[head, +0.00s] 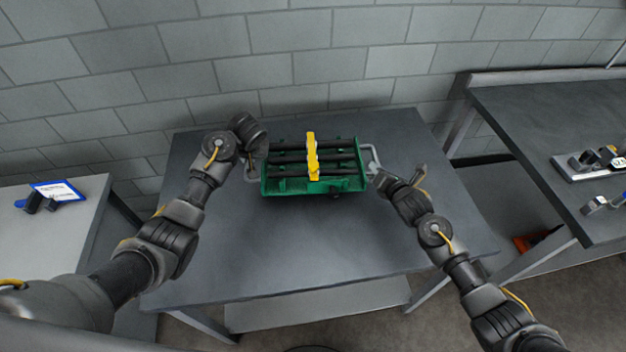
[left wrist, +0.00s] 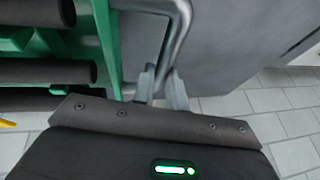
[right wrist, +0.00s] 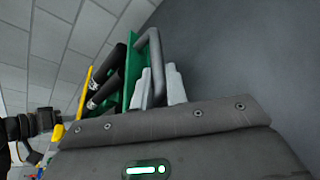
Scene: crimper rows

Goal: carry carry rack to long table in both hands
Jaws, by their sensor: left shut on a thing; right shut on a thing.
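The carry rack (head: 290,186) is a green tray with several black cylinders lying across it and a yellow bar over its middle. It is over a dark grey table (head: 330,245), level; I cannot tell whether it touches the top. My left gripper (head: 252,174) is shut on its left grey handle, which also shows in the left wrist view (left wrist: 180,40). My right gripper (head: 375,173) is shut on its right handle, which stands between the fingers in the right wrist view (right wrist: 155,55). The rack's green end shows in both wrist views (left wrist: 108,45).
A dark bench (head: 520,120) at the right carries several small devices (head: 585,162), with an orange-red item (head: 535,239) below. A light table (head: 70,225) at the left holds a blue-edged card (head: 58,190) and a dark tool. A block wall stands behind. The front of the middle table is clear.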

